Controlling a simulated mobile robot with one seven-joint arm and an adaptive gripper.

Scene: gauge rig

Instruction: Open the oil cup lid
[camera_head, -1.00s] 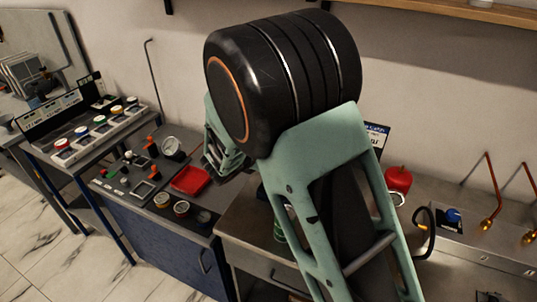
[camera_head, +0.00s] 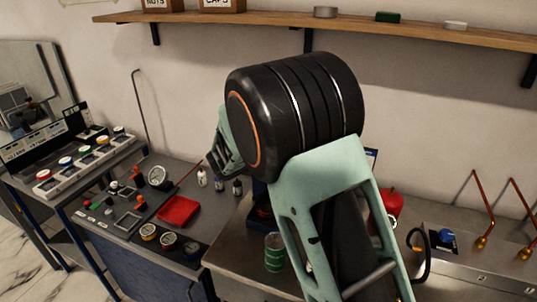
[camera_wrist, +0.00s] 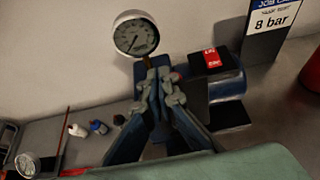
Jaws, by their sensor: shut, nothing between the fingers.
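My gripper (camera_wrist: 161,80) shows in the middle of the wrist view, its fingers together and empty. The fingertips are just below and right of a round dial gauge (camera_wrist: 136,35), seemingly in front of it; whether they touch it is unclear. Right of the fingers is a blue device (camera_wrist: 228,84) with a dark top part and a red label (camera_wrist: 213,57), whose text is too small to read surely. I cannot tell which part is the oil cup lid. In the head view my arm covers most of this device and the fingers are hidden.
A green can (camera_head: 274,254) stands on the bench by my arm. A red container (camera_head: 391,202) is to the right. Small bottles (camera_head: 220,182) and a red tray (camera_head: 178,211) are to the left. A sign (camera_wrist: 275,20) reads 8 bar. A wooden shelf (camera_head: 400,35) runs above.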

